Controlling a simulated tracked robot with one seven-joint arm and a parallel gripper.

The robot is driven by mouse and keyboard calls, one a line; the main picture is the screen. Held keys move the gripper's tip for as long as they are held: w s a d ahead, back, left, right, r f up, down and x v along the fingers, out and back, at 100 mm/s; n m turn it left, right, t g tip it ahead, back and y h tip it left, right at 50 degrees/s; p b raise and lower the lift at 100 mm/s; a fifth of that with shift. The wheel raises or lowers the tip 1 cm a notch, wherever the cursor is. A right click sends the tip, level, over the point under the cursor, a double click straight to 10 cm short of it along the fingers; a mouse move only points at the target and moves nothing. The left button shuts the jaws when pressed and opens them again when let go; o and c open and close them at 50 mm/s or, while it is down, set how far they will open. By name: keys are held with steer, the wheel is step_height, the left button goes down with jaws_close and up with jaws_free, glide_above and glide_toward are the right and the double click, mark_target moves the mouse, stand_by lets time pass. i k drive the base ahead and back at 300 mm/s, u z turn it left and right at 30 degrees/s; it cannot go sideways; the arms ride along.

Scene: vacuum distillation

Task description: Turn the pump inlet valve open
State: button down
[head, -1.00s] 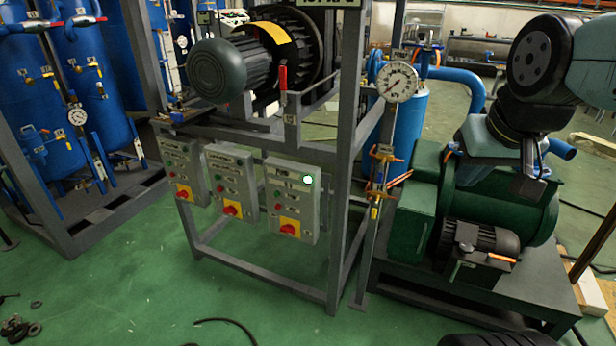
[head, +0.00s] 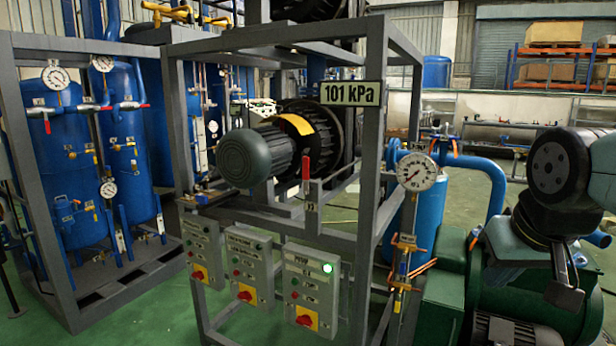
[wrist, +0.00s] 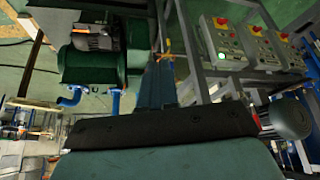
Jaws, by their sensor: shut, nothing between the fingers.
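A red lever handle (head: 306,168) stands upright on the grey frame's crossbar in the head view, with a small tag below it. A pipe stand with brass and orange-handled fittings (head: 402,262) stands right of the frame, under a round gauge (head: 417,172). I cannot tell which of these is the pump inlet valve. My arm shows at the right edge of the head view, well apart from both. In the wrist view my gripper (wrist: 160,66) is shut and empty, its fingers pointing away past a black plate, touching nothing.
The grey frame (head: 372,150) carries a motor (head: 252,156), a 101 kPa display (head: 350,93) and control boxes with red switches; the right box (head: 305,290) has a lit green lamp. Green machinery (head: 440,305) stands under my arm. Blue tanks (head: 72,160) stand at left.

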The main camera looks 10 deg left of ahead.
mark_target(305, 160)
steer(key=z, duration=1.05)
steer(key=i, duration=0.1)
steer(key=u, duration=3.15)
steer(key=i, duration=0.7)
steer(key=z, duration=1.6)
